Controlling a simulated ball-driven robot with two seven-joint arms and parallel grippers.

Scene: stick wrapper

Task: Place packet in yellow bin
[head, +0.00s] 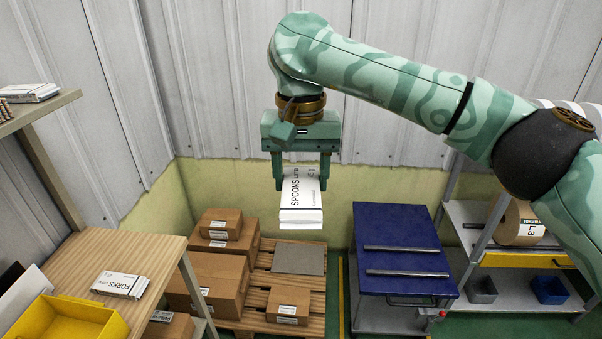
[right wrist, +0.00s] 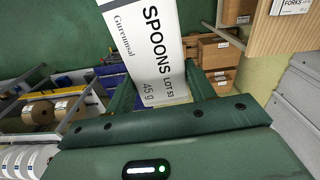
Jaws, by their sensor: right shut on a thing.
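A white packet labelled SPOONS (head: 301,203) hangs in the air in the middle of the head view. My right gripper (head: 300,178) is shut on its upper part, one finger at each side. The packet also shows between the fingers in the right wrist view (right wrist: 147,45). The yellow bin (head: 68,322) stands on the wooden table at the lower left of the head view, cut off by the frame edge. The packet is well to the right of the bin and apart from it. My left gripper is not in view.
A FORKS packet (head: 120,284) lies on the wooden table (head: 128,255) beside the bin. A shelf (head: 42,108) overhangs at the upper left. Cardboard boxes (head: 217,275) on a pallet and a blue cart (head: 397,235) stand below. The air between packet and bin looks clear.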

